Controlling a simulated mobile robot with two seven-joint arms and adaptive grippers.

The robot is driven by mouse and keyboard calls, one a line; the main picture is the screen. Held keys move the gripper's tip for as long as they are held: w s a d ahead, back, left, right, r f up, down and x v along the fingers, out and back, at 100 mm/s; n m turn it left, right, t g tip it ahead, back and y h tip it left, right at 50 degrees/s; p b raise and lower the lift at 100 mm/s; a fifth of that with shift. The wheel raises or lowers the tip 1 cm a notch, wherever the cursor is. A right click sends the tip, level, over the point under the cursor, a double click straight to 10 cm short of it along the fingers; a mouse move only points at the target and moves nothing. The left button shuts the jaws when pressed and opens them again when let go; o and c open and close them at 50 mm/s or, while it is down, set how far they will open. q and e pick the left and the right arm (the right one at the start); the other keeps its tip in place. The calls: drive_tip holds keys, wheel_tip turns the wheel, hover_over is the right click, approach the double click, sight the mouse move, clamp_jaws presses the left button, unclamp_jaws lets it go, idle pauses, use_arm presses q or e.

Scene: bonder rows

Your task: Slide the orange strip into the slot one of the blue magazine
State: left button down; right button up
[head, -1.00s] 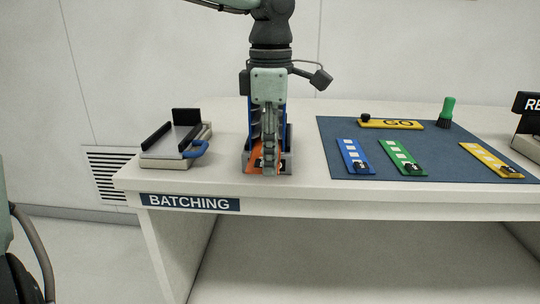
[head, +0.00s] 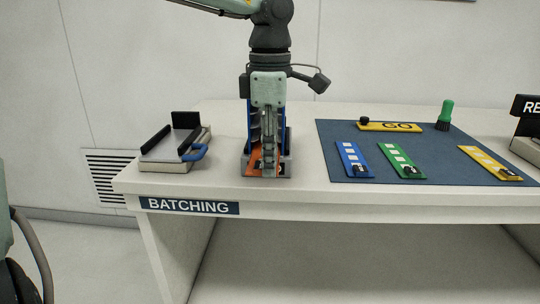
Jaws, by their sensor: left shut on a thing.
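My left gripper (head: 268,155) points down at the table's left part, shut on the orange strip (head: 254,166). Only part of the strip shows, low down around the fingers. The blue magazine (head: 252,122) stands right behind the gripper in a grey holder (head: 247,170); the gripper hides most of it. The strip is at the front of the magazine, but I cannot tell whether it is inside slot one. My right gripper is not in view.
A tray fixture with a blue handle (head: 172,148) stands at left.

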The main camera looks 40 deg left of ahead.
use_arm(q)
drive_tip(key=shift+w+a+p, duration=0.15)
drive_tip(key=shift+w+a, duration=0.15)
drive_tip(key=shift+w, duration=0.2)
drive_tip(key=shift+w+a+p, duration=0.15)
drive_tip(key=shift+w+a, duration=0.15)
drive_tip(key=shift+w, duration=0.2)
idle(0.4)
drive_tip(key=c, duration=1.1)
unclamp_jaws()
wheel_tip(320, 180, up, 12)
drive_tip(key=shift+s, duration=0.1)
drive_tip(key=shift+c, duration=0.3)
